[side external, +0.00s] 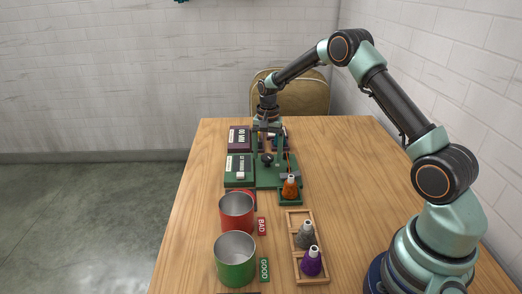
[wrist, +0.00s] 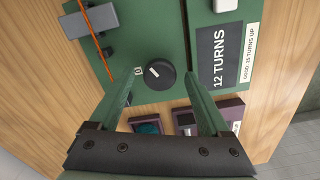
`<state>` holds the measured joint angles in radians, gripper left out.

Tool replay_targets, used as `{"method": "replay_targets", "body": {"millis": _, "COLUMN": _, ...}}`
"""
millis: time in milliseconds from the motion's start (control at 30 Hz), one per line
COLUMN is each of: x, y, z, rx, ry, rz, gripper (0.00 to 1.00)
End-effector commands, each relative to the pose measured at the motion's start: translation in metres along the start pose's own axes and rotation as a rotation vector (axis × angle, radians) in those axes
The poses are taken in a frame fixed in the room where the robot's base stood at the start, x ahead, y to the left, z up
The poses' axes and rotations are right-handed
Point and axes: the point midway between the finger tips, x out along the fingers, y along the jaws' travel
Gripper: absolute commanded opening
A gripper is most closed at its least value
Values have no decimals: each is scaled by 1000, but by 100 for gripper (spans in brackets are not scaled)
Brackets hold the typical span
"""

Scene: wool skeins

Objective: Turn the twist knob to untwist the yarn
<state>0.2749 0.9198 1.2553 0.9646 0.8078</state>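The black twist knob (wrist: 159,74) with a white pointer mark sits on the green tester plate (wrist: 150,30) in the wrist view. My gripper (wrist: 163,76) is open, with one green finger to each side of the knob, apart from it in the picture. Whether the tips are down at knob height is unclear. An orange yarn strand (wrist: 92,42) runs from a grey clamp (wrist: 90,19), left of the knob. A counter (wrist: 220,57) reads 12 TURNS. In the side view my gripper (side external: 267,131) is over the tester, and an orange yarn cone (side external: 290,187) stands at its near end.
A red BAD bin (side external: 238,212) and a green GOOD bin (side external: 235,259) stand nearer on the table. A wooden rack (side external: 296,219) holds a grey cone (side external: 305,236) and a purple cone (side external: 311,262). A dark purple timer box (side external: 238,137) stands behind the counter.

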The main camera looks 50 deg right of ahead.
Motion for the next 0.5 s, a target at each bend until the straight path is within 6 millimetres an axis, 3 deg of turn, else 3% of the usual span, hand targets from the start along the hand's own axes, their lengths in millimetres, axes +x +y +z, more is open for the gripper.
{"method": "replay_targets", "body": {"millis": 267, "x": -6, "y": 0, "z": 0, "rx": 0, "ry": 0, "rz": 0, "gripper": 81}}
{"method": "replay_targets", "body": {"millis": 500, "x": -49, "y": 0, "z": 0, "rx": 0, "ry": 3, "rz": -3, "gripper": 81}}
